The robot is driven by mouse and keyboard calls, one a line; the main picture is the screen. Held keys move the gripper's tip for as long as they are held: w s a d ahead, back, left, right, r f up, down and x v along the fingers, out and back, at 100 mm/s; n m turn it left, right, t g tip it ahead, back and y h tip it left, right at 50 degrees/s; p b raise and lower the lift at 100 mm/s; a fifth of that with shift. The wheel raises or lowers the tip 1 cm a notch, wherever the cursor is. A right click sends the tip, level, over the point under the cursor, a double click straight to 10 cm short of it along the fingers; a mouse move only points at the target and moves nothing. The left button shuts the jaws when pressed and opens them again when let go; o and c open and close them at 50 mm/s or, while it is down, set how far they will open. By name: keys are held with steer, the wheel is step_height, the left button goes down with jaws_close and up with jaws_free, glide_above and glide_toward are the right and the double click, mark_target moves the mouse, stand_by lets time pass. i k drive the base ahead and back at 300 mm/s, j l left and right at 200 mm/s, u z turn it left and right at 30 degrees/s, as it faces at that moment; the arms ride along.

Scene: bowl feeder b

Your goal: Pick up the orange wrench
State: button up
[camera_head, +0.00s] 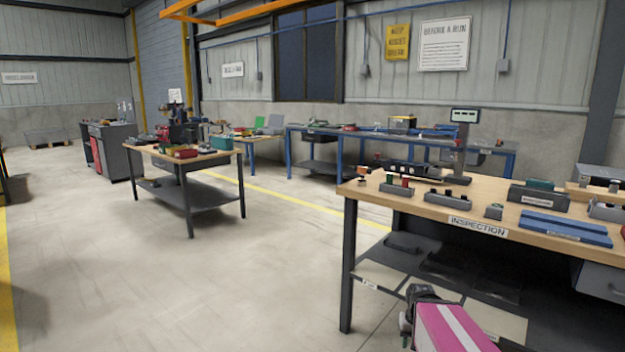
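I cannot make out an orange wrench in this view. The nearest bench, the inspection bench (440,207), stands at the right with several small parts on its wooden top. The workbench (143,152) at the middle left carries several small tools and boxes, among them a red box (186,153) and a teal box (221,143). They are too small and crowded to tell whether a wrench lies among them. A pink part with a white stripe and a dark end, which seems to be my arm, shows at the bottom right. No gripper fingers can be made out.
A blue-framed bench (340,135) runs along the back wall. A dark cabinet (122,152) stands at the far left. A blue plate (565,228) lies on the inspection bench. The concrete floor (210,280) is clear at the left and centre.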

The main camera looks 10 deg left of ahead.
mark_target(362, 182)
steer(key=u, duration=0.3)
steer(key=i+l, duration=0.25)
steer(key=i+z, duration=0.15)
steer(key=z, duration=1.7)
steer(key=u, duration=1.95)
